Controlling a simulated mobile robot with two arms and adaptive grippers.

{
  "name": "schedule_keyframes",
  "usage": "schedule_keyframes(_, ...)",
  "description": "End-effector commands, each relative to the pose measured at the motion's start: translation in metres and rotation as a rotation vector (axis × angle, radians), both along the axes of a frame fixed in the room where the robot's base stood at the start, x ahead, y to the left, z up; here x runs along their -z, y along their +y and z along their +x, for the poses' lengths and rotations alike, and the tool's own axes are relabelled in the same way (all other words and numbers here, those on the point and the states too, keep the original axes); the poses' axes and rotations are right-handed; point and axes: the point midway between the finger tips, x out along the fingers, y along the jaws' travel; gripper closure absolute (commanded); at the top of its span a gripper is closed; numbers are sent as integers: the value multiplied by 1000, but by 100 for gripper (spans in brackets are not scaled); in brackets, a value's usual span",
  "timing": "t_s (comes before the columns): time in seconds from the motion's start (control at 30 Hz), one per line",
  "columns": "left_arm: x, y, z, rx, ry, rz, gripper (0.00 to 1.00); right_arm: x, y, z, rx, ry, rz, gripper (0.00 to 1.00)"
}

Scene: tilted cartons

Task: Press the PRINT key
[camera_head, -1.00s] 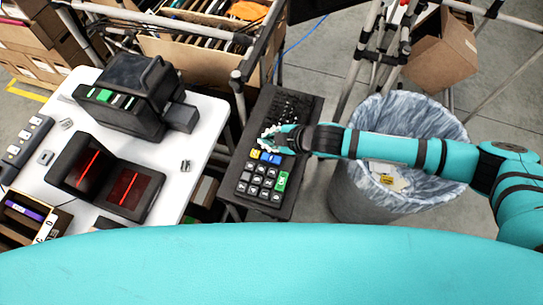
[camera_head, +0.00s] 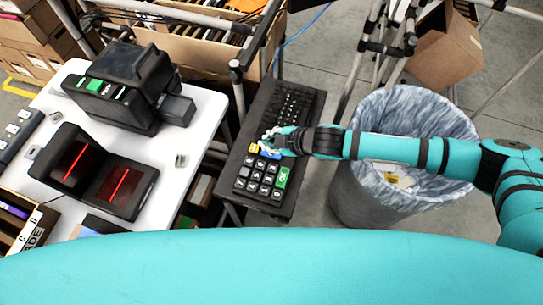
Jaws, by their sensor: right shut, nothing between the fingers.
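A black keypad (camera_head: 246,185) lies at the near end of a dark narrow stand right of the white table. It has several grey keys, a green key (camera_head: 282,177) at its right side, and a yellow key (camera_head: 254,148) and a blue key (camera_head: 269,153) in its top row. The labels are too small to read, so I cannot tell which is PRINT. My right gripper (camera_head: 268,143) reaches in from the right, shut and empty, at the keypad's far edge. Its fingers partly cover the top row; I cannot tell whether they touch a key. My left gripper is out of view.
A black keyboard (camera_head: 293,100) lies beyond the keypad. A black printer-like device (camera_head: 125,90) and a scanner with red lines (camera_head: 118,190) stand on the white table (camera_head: 205,120). A lined bin (camera_head: 350,195) is under my right arm. Cartons and rails stand behind.

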Motion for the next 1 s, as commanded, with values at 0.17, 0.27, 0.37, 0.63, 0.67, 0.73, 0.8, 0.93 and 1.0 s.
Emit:
schedule_keyframes(0.17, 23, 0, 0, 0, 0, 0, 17, 28, 0, 0, 2, 2, -1, 100)
schedule_keyframes(0.27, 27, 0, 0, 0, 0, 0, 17, 35, 0, 0, 1, 1, 0, 100)
schedule_keyframes(0.37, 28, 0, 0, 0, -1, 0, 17, 38, 0, 1, 1, 0, 1, 100)
schedule_keyframes(0.63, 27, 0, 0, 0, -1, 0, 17, 37, 0, 1, 1, 0, 1, 100)
schedule_keyframes(0.67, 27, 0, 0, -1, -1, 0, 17, 37, 0, 1, 1, 0, 1, 100)
schedule_keyframes(0.73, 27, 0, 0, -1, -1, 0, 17, 37, 0, 1, 1, 0, 1, 100)
schedule_keyframes(0.8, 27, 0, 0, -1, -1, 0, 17, 37, 0, 0, 1, 0, 1, 100)
schedule_keyframes(0.93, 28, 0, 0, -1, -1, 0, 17, 37, 0, 0, 1, 0, 1, 100)
schedule_keyframes(1.0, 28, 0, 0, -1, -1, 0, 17, 38, 0, 0, 1, 0, 1, 100)
